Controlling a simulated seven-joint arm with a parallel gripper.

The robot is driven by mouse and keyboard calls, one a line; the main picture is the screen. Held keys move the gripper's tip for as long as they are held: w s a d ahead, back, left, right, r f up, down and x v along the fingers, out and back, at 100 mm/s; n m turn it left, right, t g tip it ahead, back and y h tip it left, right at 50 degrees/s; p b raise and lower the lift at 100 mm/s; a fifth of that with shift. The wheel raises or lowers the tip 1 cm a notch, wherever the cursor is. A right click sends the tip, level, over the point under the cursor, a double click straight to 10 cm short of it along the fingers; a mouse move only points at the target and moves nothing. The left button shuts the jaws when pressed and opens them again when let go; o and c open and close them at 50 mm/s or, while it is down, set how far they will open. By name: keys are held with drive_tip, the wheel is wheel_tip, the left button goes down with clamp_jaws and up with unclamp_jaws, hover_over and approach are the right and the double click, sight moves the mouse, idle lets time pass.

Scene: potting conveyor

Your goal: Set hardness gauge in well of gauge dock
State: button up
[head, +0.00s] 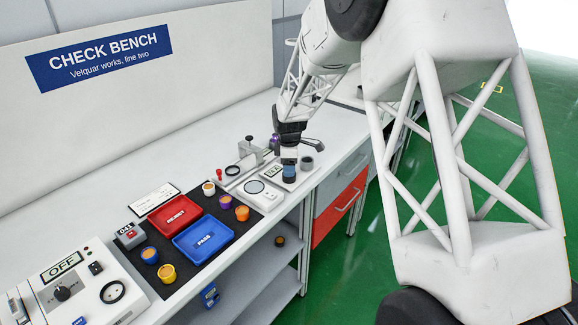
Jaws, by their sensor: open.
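My gripper (289,158) points down at the far part of the bench and is open. A small blue round piece (289,173) is directly below its fingertips, on or just above a pale unit with a display; I cannot tell if they touch. A pale plate with a dark-ringed round spot (254,187) lies just left of it. A small dark grey cylinder (307,163) stands to the right. A grey box marked 041 (130,236) stands near the left end of the dark mat. I cannot tell for certain which of these is the hardness gauge or the gauge dock.
A red REJECT tray (175,215) and a blue PASS tray (203,239) lie on the dark mat with several small cups around them. A panel reading OFF (62,266) is at the near left.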

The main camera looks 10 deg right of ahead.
wheel_tip(320, 180, up, 12)
drive_tip(key=shift+r, duration=0.1)
idle(0.5)
idle(0.5)
drive_tip(key=shift+s+d+r, duration=0.1)
drive_tip(key=shift+s+r, duration=0.1)
drive_tip(key=shift+s, duration=0.1)
drive_tip(key=s+d+r+m, duration=0.2)
drive_tip(key=s+r, duration=0.2)
drive_tip(key=s, duration=0.2)
drive_tip(key=s+d+r+m, duration=0.1)
drive_tip(key=s+r+m, duration=0.25)
drive_tip(key=s, duration=0.25)
drive_tip(key=s+d+m+t, duration=0.1)
drive_tip(key=s+d+m, duration=0.1)
drive_tip(key=s, duration=0.9)
drive_tip(key=s+d+m, duration=0.1)
drive_tip(key=s+m, duration=0.4)
drive_tip(key=s, duration=0.7)
drive_tip(key=s+d+r+m+t, duration=0.1)
drive_tip(key=s+m, duration=0.3)
drive_tip(key=s, duration=0.8)
drive_tip(key=shift+d+t, duration=0.3)
drive_tip(key=shift+d, duration=0.55)
